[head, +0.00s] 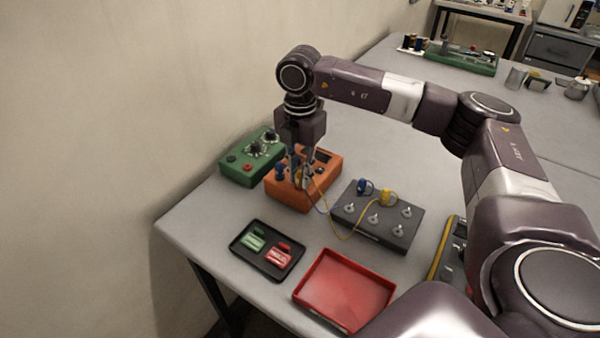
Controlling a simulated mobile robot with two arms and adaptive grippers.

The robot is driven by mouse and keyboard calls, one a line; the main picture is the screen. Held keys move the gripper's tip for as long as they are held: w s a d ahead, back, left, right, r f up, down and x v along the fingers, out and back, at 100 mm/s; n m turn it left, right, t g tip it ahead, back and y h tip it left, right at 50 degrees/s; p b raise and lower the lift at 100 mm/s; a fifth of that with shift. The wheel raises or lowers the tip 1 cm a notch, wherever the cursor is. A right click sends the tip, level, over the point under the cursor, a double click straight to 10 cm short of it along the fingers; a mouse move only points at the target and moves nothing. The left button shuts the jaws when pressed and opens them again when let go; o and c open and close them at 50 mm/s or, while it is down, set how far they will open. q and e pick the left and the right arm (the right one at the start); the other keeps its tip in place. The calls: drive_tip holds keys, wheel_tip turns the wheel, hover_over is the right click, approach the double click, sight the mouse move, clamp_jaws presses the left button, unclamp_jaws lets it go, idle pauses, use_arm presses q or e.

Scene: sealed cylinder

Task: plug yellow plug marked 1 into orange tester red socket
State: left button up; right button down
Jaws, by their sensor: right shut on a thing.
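The orange tester (325,184) stands on the table near the wall. My right gripper (303,182) points down over its top face, shut on the yellow plug (299,176), which shows only as a small yellow patch between the fingers. A yellow cable (338,236) runs from there to a dark board. I cannot tell whether the plug touches the tester or sits in a socket. The red socket is not clearly visible behind the gripper, and the marking on the plug cannot be read. My left gripper is not in view.
A green box with knobs (240,174) stands left of the tester. The dark board (398,236) at right carries blue and yellow plugs and several metal posts. A black tray (264,270) with green and red pieces and an empty red tray (345,290) lie in front.

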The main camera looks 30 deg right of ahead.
drive_tip(key=shift+f, duration=0.25)
drive_tip(key=c, duration=1.8)
unclamp_jaws()
drive_tip(key=shift+o, duration=0.2)
drive_tip(key=shift+r, duration=0.1)
wheel_tip(320, 180, up, 12)
